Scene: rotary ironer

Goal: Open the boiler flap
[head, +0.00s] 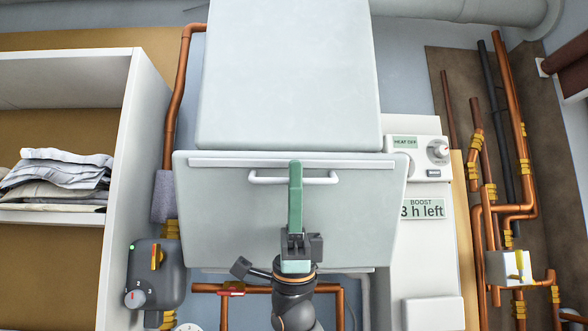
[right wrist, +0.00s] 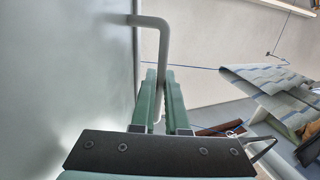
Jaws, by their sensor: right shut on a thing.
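The boiler flap (head: 230,215) is a pale grey panel below the upper boiler casing (head: 290,75). Its top edge looks wider than the casing above it, so it seems to stand out a little at the top; I cannot tell the exact angle. A white bar handle (head: 262,180) runs across its upper part. My right gripper (head: 295,168) reaches up over the middle of the handle. In the right wrist view, the green fingers (right wrist: 160,95) are shut on the handle (right wrist: 150,21), beside the flap's surface (right wrist: 65,70). My left gripper is in neither view.
A white shelf unit (head: 124,150) with folded cloths (head: 60,180) stands at the left. A grey control box (head: 157,270) is left of the flap. A white panel with a "3 h left" display (head: 422,209) and copper pipes (head: 510,130) are at the right.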

